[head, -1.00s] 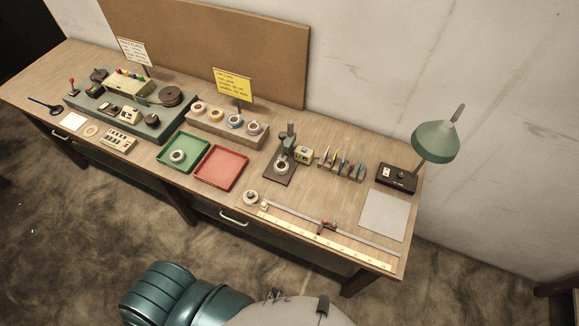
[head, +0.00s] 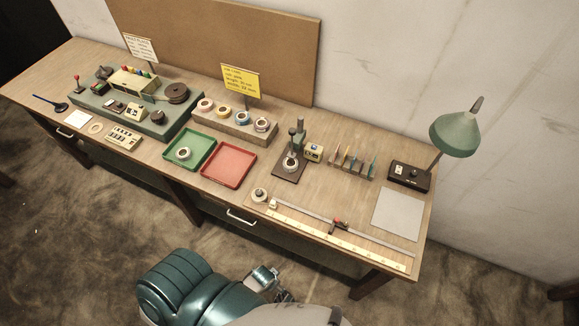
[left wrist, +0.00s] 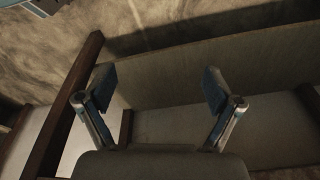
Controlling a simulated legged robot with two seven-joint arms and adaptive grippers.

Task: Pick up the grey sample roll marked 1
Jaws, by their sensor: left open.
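Several small rolls are on the workbench in the head view; no number on any of them is readable. A pale greyish roll (head: 183,153) lies in the green tray (head: 206,134). Another roll (head: 259,195) sits at the left end of the ruler, and one (head: 290,164) is on the dark stand. Rolls with coloured cores, one of them pink-orange (head: 205,105), stand on a wooden block. My left gripper (left wrist: 158,92) is open and empty in the left wrist view, below the bench and away from every roll. My right gripper is not in view.
The red tray (head: 229,165) is empty beside the green one. A long ruler with a slider (head: 340,226) runs along the front edge. A lamp (head: 455,133) and a grey sheet (head: 397,214) are at the right. A green machine base (head: 140,122) stands at the left.

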